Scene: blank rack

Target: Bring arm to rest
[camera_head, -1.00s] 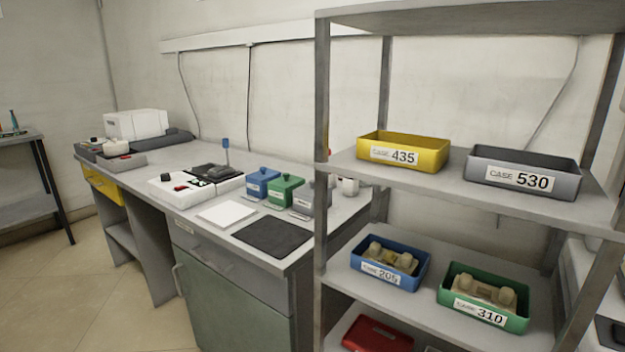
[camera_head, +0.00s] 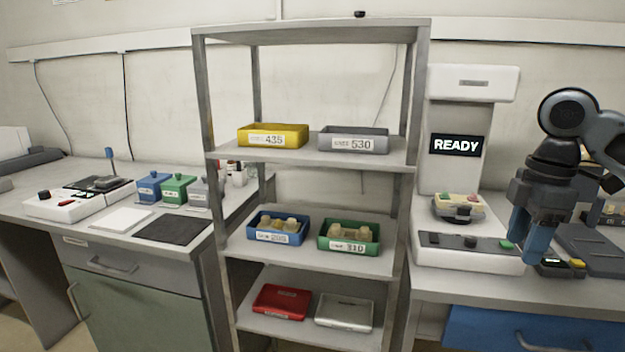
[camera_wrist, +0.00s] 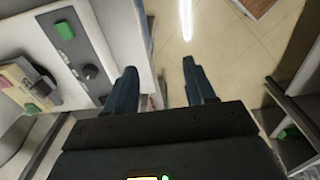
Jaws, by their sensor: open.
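My gripper (camera_head: 535,238) is at the right in the head view, pointing down in front of the white machine with the READY screen (camera_head: 459,146). In the wrist view my gripper (camera_wrist: 163,88) shows two blue-grey fingers spread apart with nothing between them. Floor tiles lie beyond the fingers. The machine's control panel (camera_wrist: 75,50) with a green button is to the left of the fingers.
A grey rack (camera_head: 312,30) stands mid-view. It holds a yellow case 435 (camera_head: 273,137), grey 530 (camera_head: 353,140), blue 205 (camera_head: 278,229), green 310 (camera_head: 349,236), and red and silver boxes below. A left bench (camera_head: 110,205) carries devices and small coloured containers.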

